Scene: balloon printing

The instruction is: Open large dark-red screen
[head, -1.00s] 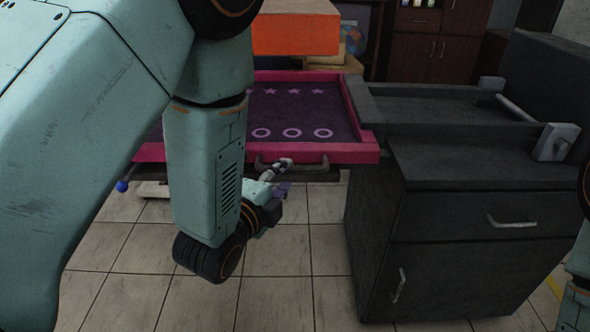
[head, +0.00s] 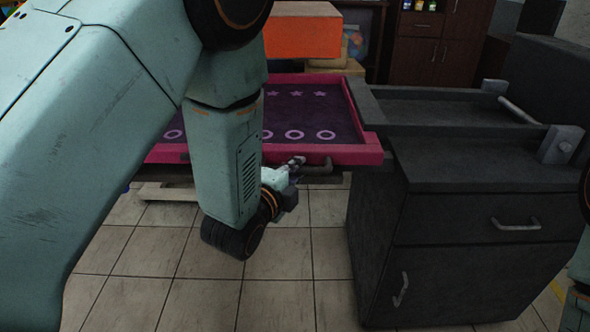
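The large dark-red screen (head: 348,154) is a crimson frame around a dark purple panel with rows of stars and circles. It lies flat in the middle of the head view, left of a dark cabinet. A dark handle (head: 322,169) sits on its front edge. My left gripper (head: 296,163) is at the left part of this handle, with its fingers pointing up and to the right. The fingers overlap the handle in the picture, and I cannot tell whether they close on it. My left arm hides the screen's left part. My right gripper is out of view.
A dark grey cabinet (head: 440,240) with a drawer and door stands close to the right of the screen. An orange block (head: 303,36) sits behind the screen. The tiled floor (head: 290,275) in front is clear.

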